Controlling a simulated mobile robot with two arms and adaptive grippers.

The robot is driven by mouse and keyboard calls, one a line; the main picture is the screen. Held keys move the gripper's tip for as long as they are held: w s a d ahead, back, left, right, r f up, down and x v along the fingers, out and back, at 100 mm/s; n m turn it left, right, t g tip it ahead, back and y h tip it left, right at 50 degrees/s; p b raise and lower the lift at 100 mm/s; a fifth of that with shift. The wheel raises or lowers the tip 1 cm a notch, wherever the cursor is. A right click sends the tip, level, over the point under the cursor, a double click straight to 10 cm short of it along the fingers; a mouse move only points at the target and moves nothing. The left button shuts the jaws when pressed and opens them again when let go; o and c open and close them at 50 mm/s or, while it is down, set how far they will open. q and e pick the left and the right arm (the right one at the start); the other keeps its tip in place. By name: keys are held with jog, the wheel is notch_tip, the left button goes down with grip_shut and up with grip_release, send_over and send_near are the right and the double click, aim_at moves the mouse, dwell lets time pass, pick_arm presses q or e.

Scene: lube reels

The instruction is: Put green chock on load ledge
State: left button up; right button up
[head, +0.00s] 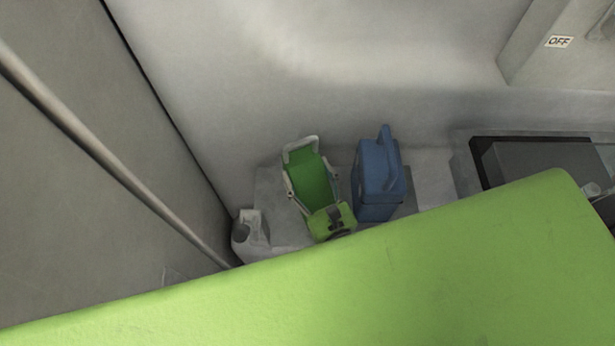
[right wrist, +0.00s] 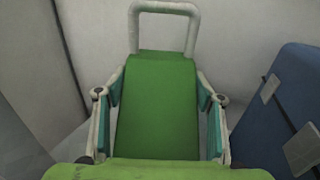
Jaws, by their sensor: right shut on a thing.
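The green chock (head: 309,168), a green block with a pale loop handle at its far end, is near the middle of the head view. It also fills the middle of the right wrist view (right wrist: 158,85). My right gripper (head: 312,182) is shut on it, with one finger along each long side. A pale grey ledge (head: 272,214) shows below and beside the chock, by the back wall. I cannot tell whether the chock touches it. My left gripper is not in view.
A blue container (head: 376,184) stands close to the right of the chock. A white jug (head: 249,242) is at the lower left. A dark-rimmed tray (head: 476,156) is farther right. A light green part, likely mine, hides the lower head view.

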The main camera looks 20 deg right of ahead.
aim_at(307, 177)
jog(key=shift+w+f, duration=0.35)
jog(key=shift+w, duration=0.15)
jog(key=shift+w+d+f, duration=0.1)
jog(key=shift+w+f, duration=0.1)
jog(key=shift+f, duration=0.1)
notch_tip(307, 177, down, 3)
jog(key=shift+r, duration=0.2)
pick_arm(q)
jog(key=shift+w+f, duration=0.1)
pick_arm(e)
jog(key=shift+f, duration=0.2)
jog(key=o, duration=1.9)
jog(key=shift+s+f, duration=0.1)
jog(key=shift+f, duration=0.15)
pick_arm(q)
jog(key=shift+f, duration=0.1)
pick_arm(e)
jog(key=shift+r, duration=0.15)
